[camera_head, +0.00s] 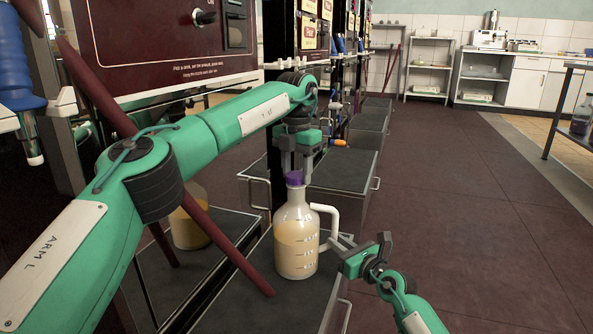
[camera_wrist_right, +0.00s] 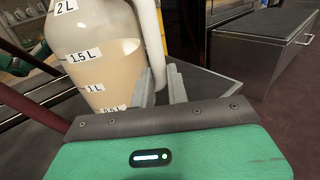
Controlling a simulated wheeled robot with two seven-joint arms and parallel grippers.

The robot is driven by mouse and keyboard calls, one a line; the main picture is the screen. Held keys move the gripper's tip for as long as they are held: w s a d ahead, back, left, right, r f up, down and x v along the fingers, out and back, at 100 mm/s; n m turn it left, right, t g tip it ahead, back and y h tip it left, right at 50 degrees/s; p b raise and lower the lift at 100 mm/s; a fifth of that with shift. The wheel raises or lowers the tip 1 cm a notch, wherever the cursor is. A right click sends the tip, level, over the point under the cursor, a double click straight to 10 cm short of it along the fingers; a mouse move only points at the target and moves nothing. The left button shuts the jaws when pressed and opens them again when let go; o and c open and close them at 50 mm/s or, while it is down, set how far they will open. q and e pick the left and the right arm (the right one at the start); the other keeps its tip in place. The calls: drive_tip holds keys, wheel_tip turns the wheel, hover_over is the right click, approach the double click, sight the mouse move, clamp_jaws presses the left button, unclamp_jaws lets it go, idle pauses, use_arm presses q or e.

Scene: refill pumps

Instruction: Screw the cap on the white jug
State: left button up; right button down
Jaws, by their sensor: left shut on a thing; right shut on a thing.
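The white jug (camera_head: 297,232) stands upright on a dark metal top, part filled with cream liquid. It also shows close up in the right wrist view (camera_wrist_right: 92,62). The purple cap (camera_head: 295,177) is at the top of the jug's neck. My left gripper (camera_head: 294,170) comes down from above and is shut on the cap; whether the threads are engaged cannot be told. My right gripper (camera_head: 340,244) is low beside the jug, shut on the lower part of its white handle (camera_head: 330,218). The handle also shows between the fingers in the wrist view (camera_wrist_right: 152,45).
A dark red bar (camera_head: 225,250) slants in front of the machine at the left. Another jug with amber liquid (camera_head: 189,222) shows behind my left arm. More dark cabinets (camera_head: 345,170) run back behind the jug. The floor (camera_head: 470,220) at the right is clear.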

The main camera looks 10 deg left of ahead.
use_arm(q)
drive_tip(key=m, duration=1.4)
drive_tip(key=shift+a, duration=0.1)
drive_tip(key=o, duration=1.1)
drive_tip(key=shift+o, duration=0.2)
drive_tip(key=shift+r, duration=3.7)
use_arm(e)
drive_tip(key=c, duration=1.3)
unclamp_jaws()
